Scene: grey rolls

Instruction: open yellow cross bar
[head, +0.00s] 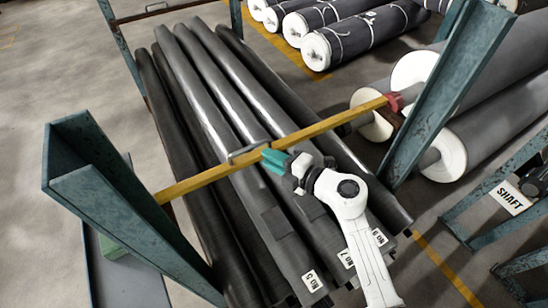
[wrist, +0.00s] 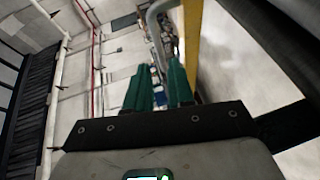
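The yellow cross bar (head: 325,125) runs slantwise over the long dark rolls, between two teal posts. Its right end meets a red piece (head: 395,102) at the right post. A grey metal handle (head: 248,152) sits on the bar near its middle. My gripper (head: 267,158) has teal fingers and is at the bar, just right of the handle. In the wrist view my gripper (wrist: 158,68) shows two fingers apart with a gap between them. The handle (wrist: 153,22) curves beyond the tips, and the yellow bar (wrist: 193,35) is right of them. I cannot tell whether the fingers touch either.
Long dark rolls (head: 215,95) lie under the bar and my arm. The left teal post (head: 120,200) and right teal post (head: 445,95) flank them. White-ended rolls (head: 440,150) lie behind the right post. Open floor (head: 50,70) shows at the left.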

